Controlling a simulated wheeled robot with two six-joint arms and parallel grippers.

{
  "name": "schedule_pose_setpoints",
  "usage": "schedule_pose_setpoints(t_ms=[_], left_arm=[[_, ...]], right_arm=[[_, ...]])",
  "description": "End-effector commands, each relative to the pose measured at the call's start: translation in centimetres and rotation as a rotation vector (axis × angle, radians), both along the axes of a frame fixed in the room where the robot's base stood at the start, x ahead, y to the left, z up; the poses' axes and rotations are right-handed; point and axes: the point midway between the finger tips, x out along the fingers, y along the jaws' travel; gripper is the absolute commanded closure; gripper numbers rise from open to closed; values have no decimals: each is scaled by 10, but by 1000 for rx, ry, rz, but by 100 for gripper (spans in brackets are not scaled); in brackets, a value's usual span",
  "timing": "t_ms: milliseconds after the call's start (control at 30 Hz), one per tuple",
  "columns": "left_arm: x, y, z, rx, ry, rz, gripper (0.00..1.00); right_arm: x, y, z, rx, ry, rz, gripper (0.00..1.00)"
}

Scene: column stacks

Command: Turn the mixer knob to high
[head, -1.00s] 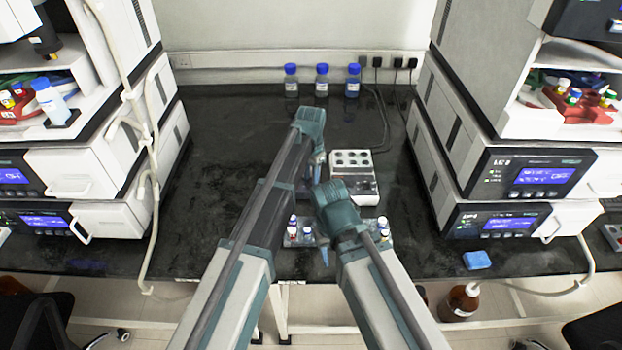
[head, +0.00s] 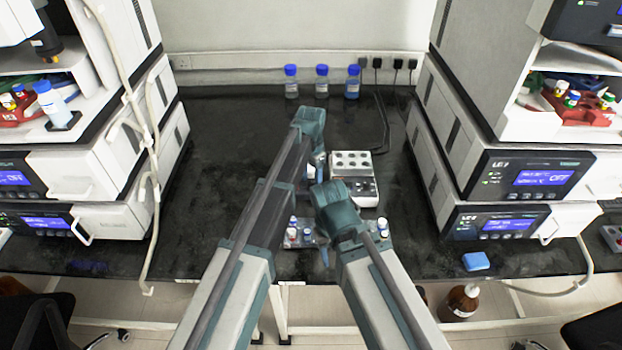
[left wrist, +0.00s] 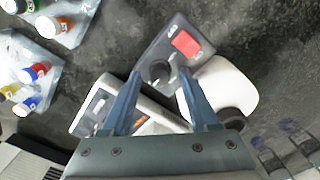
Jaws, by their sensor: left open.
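In the left wrist view, the mixer is a dark grey box (left wrist: 178,50) with a red switch (left wrist: 186,43) and a round black knob (left wrist: 158,72). My left gripper (left wrist: 160,76) is open, with one fingertip on each side of the knob. I cannot tell whether the fingers touch it. In the head view my left gripper (head: 316,165) points down over the bench, and my arm largely hides the mixer. My right gripper (head: 325,256) hangs low in the middle of the head view, near the bench's front edge; its jaws are not clear.
A white block device with round wells (head: 352,163) stands just right of my left gripper. A rack of small capped vials (head: 305,235) is near the front edge. Blue-capped bottles (head: 321,82) stand at the back. Instrument stacks flank the bench (head: 515,175).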

Motion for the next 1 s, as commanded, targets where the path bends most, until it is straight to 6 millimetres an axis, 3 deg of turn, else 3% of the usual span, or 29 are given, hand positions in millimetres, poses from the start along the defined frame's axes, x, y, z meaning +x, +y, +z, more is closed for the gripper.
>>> schedule_pose_setpoints(t_ms=[800,1000], left_arm=[[0,0,117,0,0,0,39],[0,0,132,0,0,-1,39]], right_arm=[[0,0,117,0,0,0,50],[0,0,132,0,0,0,50]])
